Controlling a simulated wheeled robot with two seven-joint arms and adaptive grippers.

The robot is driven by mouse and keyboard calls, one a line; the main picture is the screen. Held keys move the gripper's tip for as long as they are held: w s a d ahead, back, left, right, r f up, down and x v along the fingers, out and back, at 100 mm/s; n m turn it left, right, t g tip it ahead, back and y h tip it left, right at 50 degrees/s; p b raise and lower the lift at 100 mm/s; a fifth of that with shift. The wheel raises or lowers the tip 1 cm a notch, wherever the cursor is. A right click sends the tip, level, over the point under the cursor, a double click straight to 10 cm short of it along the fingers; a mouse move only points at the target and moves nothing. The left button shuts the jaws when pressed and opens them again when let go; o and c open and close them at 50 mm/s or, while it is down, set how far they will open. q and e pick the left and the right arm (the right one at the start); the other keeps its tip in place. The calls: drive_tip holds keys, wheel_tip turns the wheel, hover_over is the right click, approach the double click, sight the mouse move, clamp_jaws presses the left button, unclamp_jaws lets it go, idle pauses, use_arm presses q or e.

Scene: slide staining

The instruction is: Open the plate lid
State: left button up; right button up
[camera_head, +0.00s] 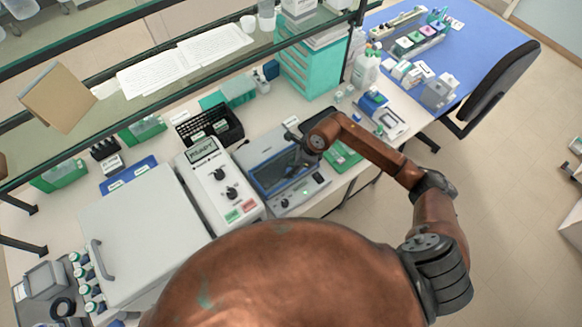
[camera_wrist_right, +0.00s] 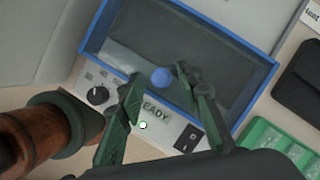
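The plate device is a grey box with a blue-rimmed top (camera_head: 256,186) in the middle of the bench. In the right wrist view its blue frame (camera_wrist_right: 185,22) surrounds a dark, flat lid panel (camera_wrist_right: 215,72), which looks shut. A round blue knob (camera_wrist_right: 162,77) shows near the panel's front edge. My right gripper (camera_head: 299,143) is over the device; in the wrist view its two fingers (camera_wrist_right: 159,73) are apart, one on each side of the knob, with nothing held. Whether they touch the knob I cannot tell. My left gripper is out of view.
A white control box with knobs (camera_head: 208,170) stands left of the device, and a large white box with a handle (camera_head: 150,225) further left. A green tray (camera_head: 343,158) is close on the right. A glass shelf (camera_head: 190,75) spans behind.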

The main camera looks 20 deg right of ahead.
drive_tip(key=shift+c, duration=0.3)
clamp_jaws()
idle(0.3)
